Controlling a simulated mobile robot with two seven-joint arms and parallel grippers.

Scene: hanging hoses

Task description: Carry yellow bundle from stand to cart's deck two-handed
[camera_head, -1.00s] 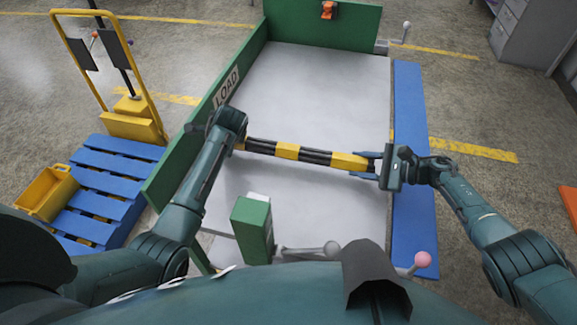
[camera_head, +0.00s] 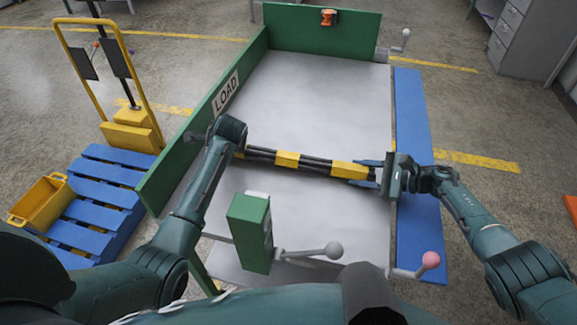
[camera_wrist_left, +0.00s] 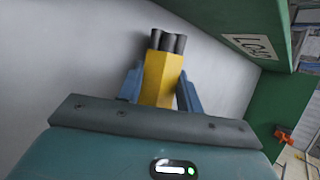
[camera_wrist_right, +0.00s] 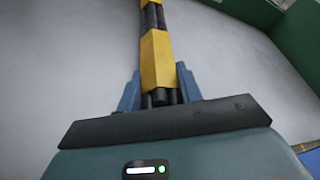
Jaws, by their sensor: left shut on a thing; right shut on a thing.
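The yellow bundle (camera_head: 287,160) is several black hoses held by yellow bands. It lies crosswise over the grey cart deck (camera_head: 325,85) in the head view; whether it touches the deck I cannot tell. My right gripper (camera_head: 370,172) is shut on its right end, and the right wrist view shows blue fingers either side of a yellow band (camera_wrist_right: 158,62). My left gripper is shut on the other end; in the left wrist view its blue fingers (camera_wrist_left: 160,92) flank a yellow band (camera_wrist_left: 163,74). In the head view my left wrist hides those fingers.
A green wall marked LOAD (camera_head: 200,125) edges the deck's left side, and another green wall (camera_head: 290,28) closes its far end. A blue pallet (camera_head: 105,175) is left; a blue strip (camera_head: 413,110) is right.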

